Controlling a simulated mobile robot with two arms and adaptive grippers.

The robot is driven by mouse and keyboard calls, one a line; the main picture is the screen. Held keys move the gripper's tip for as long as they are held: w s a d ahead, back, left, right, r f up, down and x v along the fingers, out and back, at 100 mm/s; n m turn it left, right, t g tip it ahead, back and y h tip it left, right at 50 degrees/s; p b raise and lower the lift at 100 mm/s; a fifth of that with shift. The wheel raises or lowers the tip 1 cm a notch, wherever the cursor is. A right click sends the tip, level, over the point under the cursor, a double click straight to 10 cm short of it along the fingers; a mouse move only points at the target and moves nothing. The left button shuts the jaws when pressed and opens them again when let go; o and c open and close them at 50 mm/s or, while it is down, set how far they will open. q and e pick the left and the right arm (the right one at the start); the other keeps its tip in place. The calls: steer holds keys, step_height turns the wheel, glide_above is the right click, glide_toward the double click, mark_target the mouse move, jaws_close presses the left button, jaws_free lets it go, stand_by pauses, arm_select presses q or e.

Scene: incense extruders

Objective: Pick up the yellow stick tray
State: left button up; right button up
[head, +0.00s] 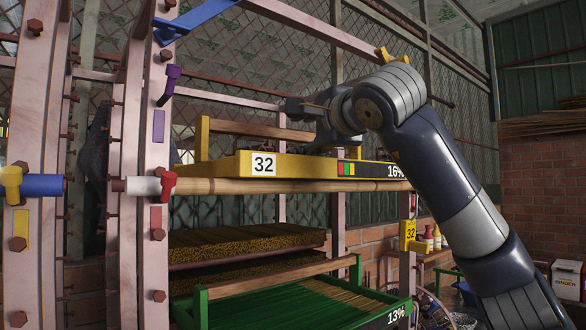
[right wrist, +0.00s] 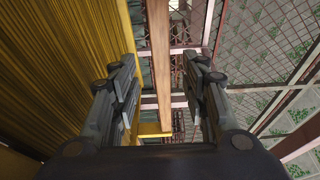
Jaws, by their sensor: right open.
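The yellow stick tray (head: 216,168) sits on the upper level of the rack, with a "32" label and a "16%" display on its front. Its wooden handle bar (head: 245,128) runs along the far side above it. My right gripper (head: 305,110) is at the handle, over the right part of the tray. In the right wrist view my right gripper (right wrist: 162,70) is open, with the wooden bar (right wrist: 159,40) between its fingers and apparently clear of both. Sticks in the tray (right wrist: 60,60) show at left there. My left gripper is not in view.
A green tray (head: 200,308) marked "13%" with sticks is lower on the rack. Stick-filled layers (head: 240,242) lie between the levels. Pink rack posts (head: 150,220) stand at left. A bamboo pole (head: 280,187) runs just below the yellow tray's front.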

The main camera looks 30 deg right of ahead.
mark_target(295, 134)
steer(key=shift+w, duration=0.45)
steer(key=p+x, duration=0.1)
steer(key=x, duration=0.1)
steer(key=p+x, duration=0.1)
steer(key=x, duration=0.1)
steer(key=shift+a+r+p, duration=0.15)
steer(key=shift+r+p, duration=0.1)
steer(key=shift+p, duration=0.15)
steer(key=shift+w+f, duration=0.2)
steer(key=shift+w, duration=0.4)
steer(key=shift+s+r, duration=0.15)
jaws_close()
